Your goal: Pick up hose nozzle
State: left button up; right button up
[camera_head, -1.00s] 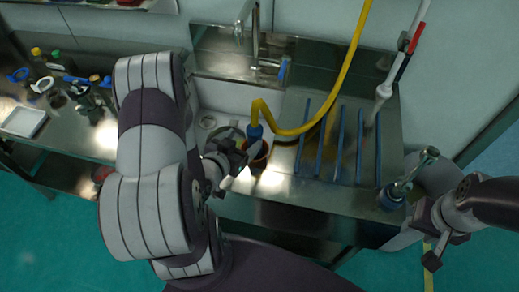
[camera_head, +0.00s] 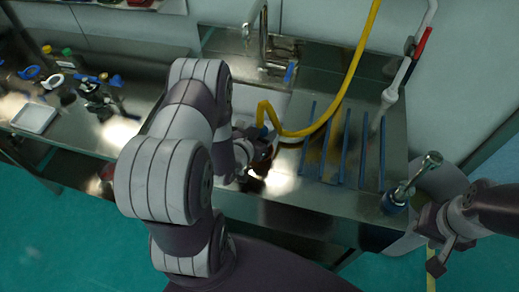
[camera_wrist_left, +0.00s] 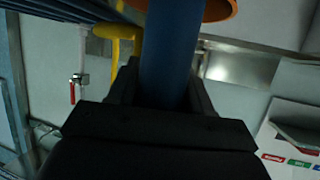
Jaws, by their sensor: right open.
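The hose nozzle is the blue piece (camera_head: 263,131) at the lower end of the yellow hose (camera_head: 330,125), at the sink in the head view. My left gripper (camera_head: 262,152) is at the nozzle and partly covers it. In the left wrist view the blue nozzle (camera_wrist_left: 170,55) passes between the dark fingers (camera_wrist_left: 160,95), which lie against both its sides. An orange rim (camera_wrist_left: 222,8) shows close to the nozzle; most of its holder is hidden in the head view. My right gripper (camera_head: 434,242) is open and empty, off the counter's right end.
Several blue rails (camera_head: 344,148) lie on the metal counter right of the nozzle. A tap (camera_head: 262,45) stands behind the sink. A metal fitting with a blue base (camera_head: 408,185) is near the right gripper. Bottles and a white tray (camera_head: 36,118) are at left.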

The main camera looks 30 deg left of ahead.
pick_arm(q)
jog(key=shift+r, duration=0.1)
jog(key=shift+w+r, duration=0.1)
jog(key=shift+r, duration=0.2)
notch_tip(320, 180, up, 17)
jog(key=p, duration=0.1)
jog(key=shift+r, duration=0.15)
dwell(0.4)
jog(key=w+a+p, duration=0.1)
jog(key=a+p, duration=0.1)
jog(key=a, duration=0.7)
jog(key=shift+w+p, duration=0.3)
jog(key=shift+p, duration=0.05)
